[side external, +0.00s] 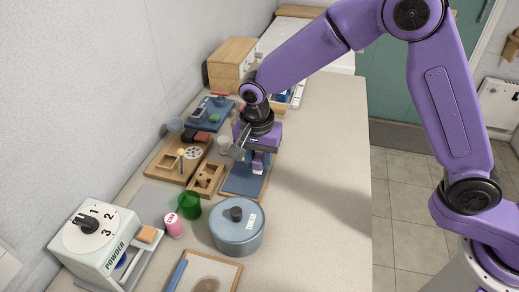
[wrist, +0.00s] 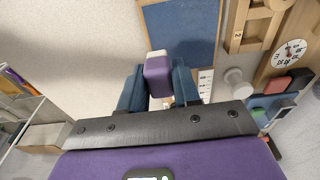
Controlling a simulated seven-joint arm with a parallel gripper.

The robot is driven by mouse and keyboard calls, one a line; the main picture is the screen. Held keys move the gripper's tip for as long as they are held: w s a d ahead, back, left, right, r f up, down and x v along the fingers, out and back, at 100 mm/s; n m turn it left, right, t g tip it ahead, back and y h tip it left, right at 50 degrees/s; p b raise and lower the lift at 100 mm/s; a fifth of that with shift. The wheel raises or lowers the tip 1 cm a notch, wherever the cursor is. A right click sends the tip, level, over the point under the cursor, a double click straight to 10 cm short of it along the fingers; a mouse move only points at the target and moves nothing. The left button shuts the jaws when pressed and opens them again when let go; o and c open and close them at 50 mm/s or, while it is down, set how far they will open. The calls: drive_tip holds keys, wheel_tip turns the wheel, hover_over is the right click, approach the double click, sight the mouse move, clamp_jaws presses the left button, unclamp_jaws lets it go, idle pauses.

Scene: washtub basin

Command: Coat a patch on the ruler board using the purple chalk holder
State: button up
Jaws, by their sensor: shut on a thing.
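The ruler board is a blue panel (side external: 243,186) with a thin wooden frame, lying flat on the counter under my gripper. Its blue face (wrist: 190,22) also shows at the top of the wrist view, with a white marked ruler strip (wrist: 206,82) near it. My gripper (side external: 257,163) is shut on the purple chalk holder (wrist: 158,73), which sits between the two dark blue fingers. A white end of the holder shows at its top in the wrist view. The holder is over or beside the board; I cannot tell whether it touches it. No coated patch is visible on the board's visible part.
A grey-blue lidded pot (side external: 237,238) stands just in front of the board. A wooden block with cutouts (side external: 207,178) lies close on its left. A green cup (side external: 189,205), pink can (side external: 173,226) and powder dispenser (side external: 92,243) stand nearer the camera. The counter's right side is clear.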

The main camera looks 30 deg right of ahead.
sight(255, 171)
drive_tip(key=shift+f, duration=1.6)
drive_tip(key=shift+w+a+f, duration=0.35)
drive_tip(key=shift+f, duration=0.2)
drive_tip(key=shift+w+a, duration=2.2)
drive_tip(key=shift+s+d, duration=2.6)
drive_tip(key=shift+d, duration=0.05)
drive_tip(key=shift+a+r, duration=0.1)
drive_tip(key=shift+r, duration=3.9)
drive_tip(key=shift+f, duration=0.2)
